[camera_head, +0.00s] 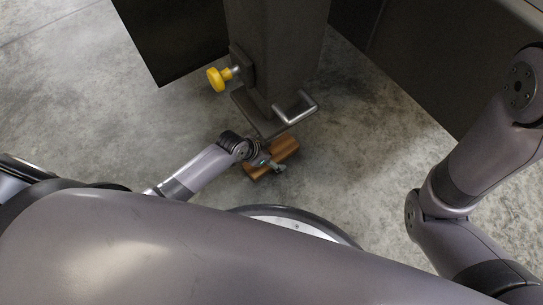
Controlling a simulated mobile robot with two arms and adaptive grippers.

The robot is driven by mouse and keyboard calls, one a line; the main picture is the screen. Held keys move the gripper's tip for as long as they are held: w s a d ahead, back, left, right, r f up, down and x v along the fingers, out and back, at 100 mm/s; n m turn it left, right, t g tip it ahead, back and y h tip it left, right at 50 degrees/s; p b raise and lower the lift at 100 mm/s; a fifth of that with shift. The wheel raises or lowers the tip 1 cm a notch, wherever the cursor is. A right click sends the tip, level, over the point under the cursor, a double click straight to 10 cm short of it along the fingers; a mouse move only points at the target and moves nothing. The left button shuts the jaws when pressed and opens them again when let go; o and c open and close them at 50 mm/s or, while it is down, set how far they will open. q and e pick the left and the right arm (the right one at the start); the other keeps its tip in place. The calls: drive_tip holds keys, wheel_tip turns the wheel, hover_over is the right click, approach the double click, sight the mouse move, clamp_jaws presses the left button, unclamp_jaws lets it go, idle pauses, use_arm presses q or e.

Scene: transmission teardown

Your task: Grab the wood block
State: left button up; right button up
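The wood block (286,149) is a small brown block low at the foot of the dark metal post, just below the post's bracket in the picture. My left arm comes in from the left, and my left gripper (270,162) is at the block, overlapping its middle and hiding part of it. The fingers are too small and dark to show whether they are open or closed on the block. My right arm shows at the right edge, but its gripper is out of view.
A dark metal post (275,50) stands upright behind the block, with a yellow knob (214,79) on its left side and a bent metal handle (297,109) near its foot. Dark panels flank it at left and right. The concrete floor (365,135) right of the block is clear.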

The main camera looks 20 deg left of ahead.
use_arm(q)
drive_tip(key=c, duration=1.6)
